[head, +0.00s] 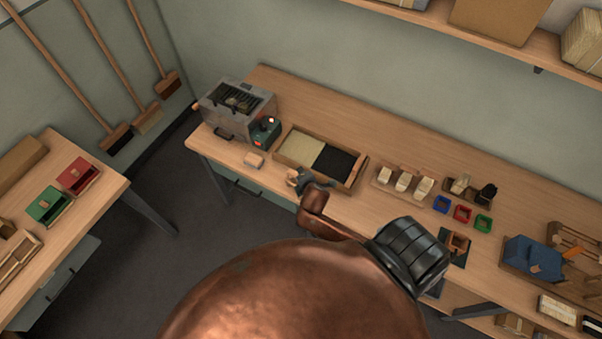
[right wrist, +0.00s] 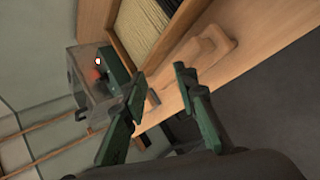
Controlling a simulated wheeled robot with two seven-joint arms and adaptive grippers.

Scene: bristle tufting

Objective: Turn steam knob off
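The steam box (head: 238,105) is a grey metal case with a slatted top at the left end of the bench. A small dark green control box (head: 264,133) with a round dark knob (head: 268,122) and a red light is at its right side. In the right wrist view the steam box (right wrist: 96,98) shows beyond my fingers, with a red spot and a pale spot near the knob; the knob's setting is too small to tell. My right gripper (right wrist: 158,82) has its two green fingers apart with nothing between them, short of the box. My left gripper is not in view.
A wooden tray (head: 360,173) with pale and black bristle compartments lies right of the control box. Brush blocks and coloured boxes stand further right. A side table (head: 105,205) is at left.

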